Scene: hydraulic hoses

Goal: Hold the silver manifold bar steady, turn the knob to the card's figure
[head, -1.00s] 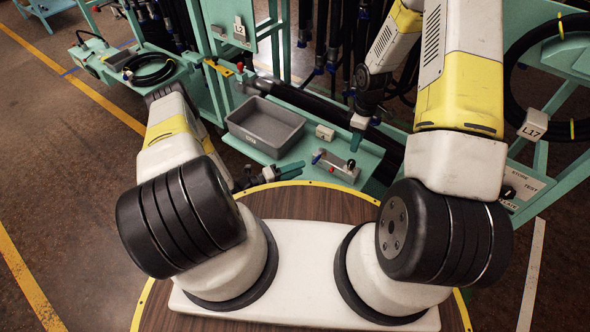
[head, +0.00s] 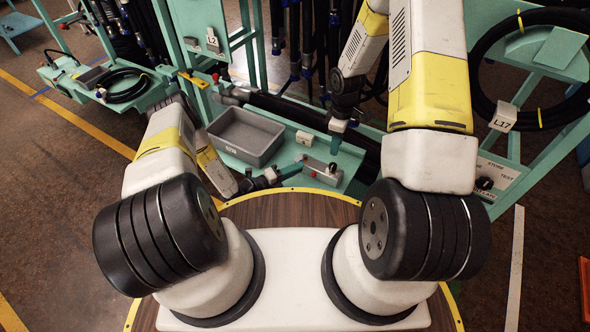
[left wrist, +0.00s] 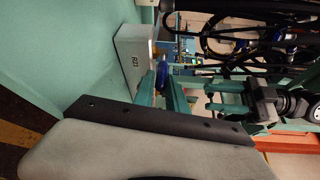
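The silver manifold bar (head: 318,172) lies on the teal bench in the head view, with a blue fitting at its left end and a small red part and dark knob on it. My left gripper (head: 290,171) is low at the bar's left end. In the left wrist view its teal fingers (left wrist: 163,92) look apart, with a blue part between their tips; contact is unclear.
A grey tray (head: 213,142) stands left of the bar, close to my left forearm. Dark hoses hang and lie behind the bench.

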